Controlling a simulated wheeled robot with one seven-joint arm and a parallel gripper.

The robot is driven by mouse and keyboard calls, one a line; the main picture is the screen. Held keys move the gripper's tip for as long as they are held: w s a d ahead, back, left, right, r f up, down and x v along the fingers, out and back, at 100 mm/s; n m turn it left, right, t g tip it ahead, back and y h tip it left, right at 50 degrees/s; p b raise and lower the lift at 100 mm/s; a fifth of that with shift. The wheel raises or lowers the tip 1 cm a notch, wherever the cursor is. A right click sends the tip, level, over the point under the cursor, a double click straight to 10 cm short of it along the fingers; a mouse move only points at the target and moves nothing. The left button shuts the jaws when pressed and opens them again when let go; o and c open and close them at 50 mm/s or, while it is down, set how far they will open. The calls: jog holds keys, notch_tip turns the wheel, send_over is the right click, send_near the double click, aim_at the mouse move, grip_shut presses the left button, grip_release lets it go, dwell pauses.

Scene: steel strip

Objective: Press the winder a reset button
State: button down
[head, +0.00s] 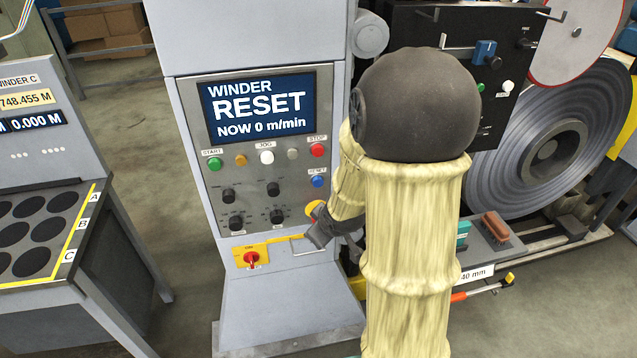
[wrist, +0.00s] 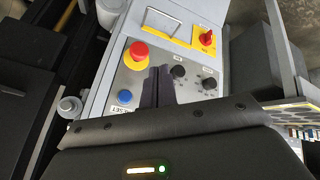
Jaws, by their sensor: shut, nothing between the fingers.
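The blue button (head: 318,181) sits under a RESET label on the right side of the grey control panel (head: 215,200). It also shows in the wrist view (wrist: 125,97), left of my fingers, uncovered. My gripper (head: 314,232) is shut and empty, low in front of the panel's right edge. In the wrist view my shut fingers (wrist: 158,72) point over the panel between the blue button and the black knobs. I cannot tell whether they touch the panel. The panel screen (head: 260,105) reads WINDER RESET, NOW 0 m/min.
A red emergency stop (wrist: 138,50) on yellow lies just beyond the blue button. Black knobs (wrist: 180,72) stand right of my fingers. A red rotary switch (head: 251,258) and a wire handle (head: 300,240) sit lower. A steel coil (head: 550,150) stands at right.

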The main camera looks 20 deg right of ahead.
aim_at(318, 183)
jog(key=w+d+n+t+y, duration=0.1)
jog(key=n+t+y, duration=0.1)
jog(key=n+y, duration=0.1)
jog(key=w+d+n+t+y+p, duration=0.1)
jog(key=d+n+t+y, duration=0.1)
jog(key=n+y, duration=0.2)
jog(key=w+d+f+n+t+y, duration=0.1)
jog(key=n+t+y, duration=0.1)
jog(key=n+y, duration=0.1)
jog(key=shift+w+d+f+n+t+y, duration=0.1)
jog(key=shift+d+n+t+y, duration=0.1)
jog(key=shift+n, duration=0.25)
jog(key=shift+w+d+n+t+y, duration=0.1)
jog(key=shift+n+t+y, duration=0.1)
jog(key=shift+n, duration=0.25)
jog(key=w+d+p, duration=0.1)
jog(key=w, duration=0.7)
jog(key=shift+w+d, duration=0.15)
jog(key=shift+w, duration=0.2)
jog(key=shift+w, duration=0.15)
dwell(1.3)
jog(key=shift+w+b, duration=0.25)
jog(key=shift+b, duration=0.05)
